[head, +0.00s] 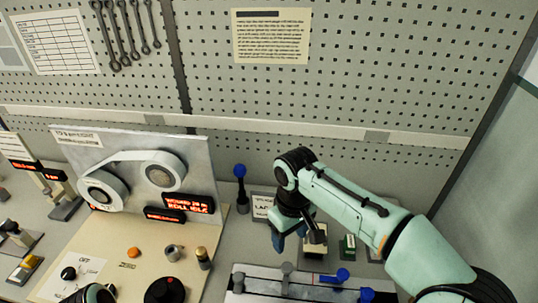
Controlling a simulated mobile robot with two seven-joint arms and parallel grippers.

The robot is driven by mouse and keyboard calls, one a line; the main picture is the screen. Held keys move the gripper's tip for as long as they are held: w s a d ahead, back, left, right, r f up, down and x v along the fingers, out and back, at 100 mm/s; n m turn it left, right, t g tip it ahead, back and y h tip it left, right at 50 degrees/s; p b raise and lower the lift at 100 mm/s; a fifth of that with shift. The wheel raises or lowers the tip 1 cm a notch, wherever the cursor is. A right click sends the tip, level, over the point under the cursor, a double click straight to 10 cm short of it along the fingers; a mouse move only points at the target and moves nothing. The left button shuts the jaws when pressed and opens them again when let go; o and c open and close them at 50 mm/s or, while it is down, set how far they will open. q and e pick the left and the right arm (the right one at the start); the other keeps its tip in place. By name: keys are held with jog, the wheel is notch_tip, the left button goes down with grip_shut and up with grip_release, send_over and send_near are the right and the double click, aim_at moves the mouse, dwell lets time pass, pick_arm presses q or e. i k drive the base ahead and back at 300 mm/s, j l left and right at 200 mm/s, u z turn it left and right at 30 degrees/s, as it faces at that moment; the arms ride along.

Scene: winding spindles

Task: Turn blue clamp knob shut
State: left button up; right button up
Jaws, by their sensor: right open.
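Two blue knobs show at the slotted rail fixture (262,275) at the bottom middle of the head view. One blue knob (342,274) sits on a short blue stem on the rail, and another blue knob (367,295) is at the bottom edge. I cannot tell which one is the clamp knob, or whether it is tight. A blue ball-topped lever (240,171) stands upright farther back. My right gripper (296,238) is open, pointing down above and behind the rail, apart from the blue knobs. My left gripper does not show clearly.
A panel with a white belt on two rollers (130,178) stands at the left. A pegboard wall (380,60) closes the back. Small blocks stand near my right gripper.

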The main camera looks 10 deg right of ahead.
aim_at(342, 274)
jog(key=k, duration=1)
